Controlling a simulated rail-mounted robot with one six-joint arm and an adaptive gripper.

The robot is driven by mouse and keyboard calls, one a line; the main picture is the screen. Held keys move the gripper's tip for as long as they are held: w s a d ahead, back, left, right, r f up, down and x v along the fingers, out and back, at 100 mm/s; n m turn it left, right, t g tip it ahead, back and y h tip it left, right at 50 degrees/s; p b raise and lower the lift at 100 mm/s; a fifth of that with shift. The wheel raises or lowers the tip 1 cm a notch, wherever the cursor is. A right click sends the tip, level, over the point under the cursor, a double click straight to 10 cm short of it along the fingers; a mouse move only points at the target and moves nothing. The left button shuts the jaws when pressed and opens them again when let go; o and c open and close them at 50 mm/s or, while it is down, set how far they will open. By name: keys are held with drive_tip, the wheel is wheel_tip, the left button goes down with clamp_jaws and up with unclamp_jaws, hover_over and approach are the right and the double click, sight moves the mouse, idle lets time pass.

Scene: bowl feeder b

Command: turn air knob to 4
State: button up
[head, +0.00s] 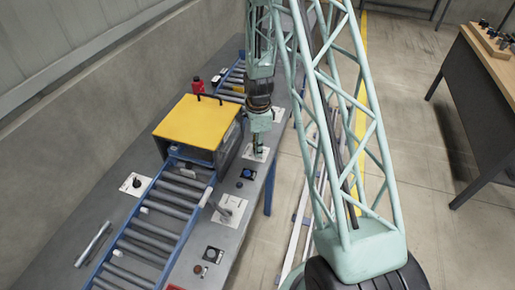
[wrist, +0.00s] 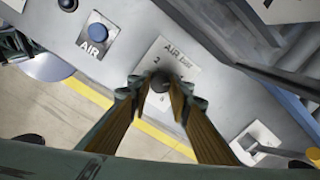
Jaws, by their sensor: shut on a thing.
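A 2 is readable; the other figures are too small or hidden. My gripper (wrist: 160,92) has its two fingers on either side of the knob and is shut on it. In the head view my gripper (head: 258,149) reaches down to the plate (head: 250,156) on the grey bench top, and it hides the knob there. I cannot tell which figure the knob points to.
A blue AIR push button (wrist: 98,32) sits beside the plate. A small switch plate (wrist: 256,140) is on its other side. In the head view a yellow-topped machine (head: 195,122) and a roller conveyor (head: 158,226) stand left of my gripper.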

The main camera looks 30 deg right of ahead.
drive_tip(key=o, duration=0.8)
drive_tip(key=shift+o, duration=0.2)
drive_tip(key=shift+r, duration=0.1)
wheel_tip(320, 180, up, 12)
drive_tip(key=shift+s, duration=0.3)
idle(0.4)
drive_tip(key=shift+a, duration=0.1)
idle(0.3)
